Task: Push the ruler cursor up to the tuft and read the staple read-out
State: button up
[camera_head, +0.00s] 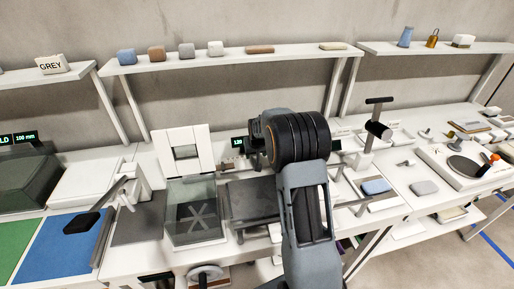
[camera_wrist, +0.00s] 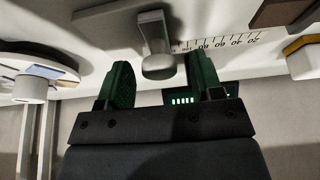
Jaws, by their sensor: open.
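In the wrist view my gripper (camera_wrist: 160,80) is open, its two green fingers spread with nothing between the tips. A pale grey knob on a post, which looks like the ruler cursor (camera_wrist: 159,62), lies just beyond the fingertips, in line with the gap. I cannot tell whether a finger touches it. The white ruler scale (camera_wrist: 215,41) with black marks and numbers runs right from the cursor. A small display with lit green bars (camera_wrist: 182,100) shows partly behind the right finger; I cannot read a value. I cannot make out the tuft. In the head view my arm hides the gripper.
In the wrist view a brown block (camera_wrist: 282,11) and a white piece with an orange edge (camera_wrist: 300,45) lie at right. In the head view a clear box (camera_head: 195,212) stands left of my arm, and a black-handled post (camera_head: 378,130) stands right. Shelves (camera_head: 225,60) run behind.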

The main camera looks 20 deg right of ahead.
jog(key=shift+w+f, duration=0.2)
jog(key=shift+f, duration=0.3)
jog(key=c, duration=1)
jog(key=shift+o, duration=0.2)
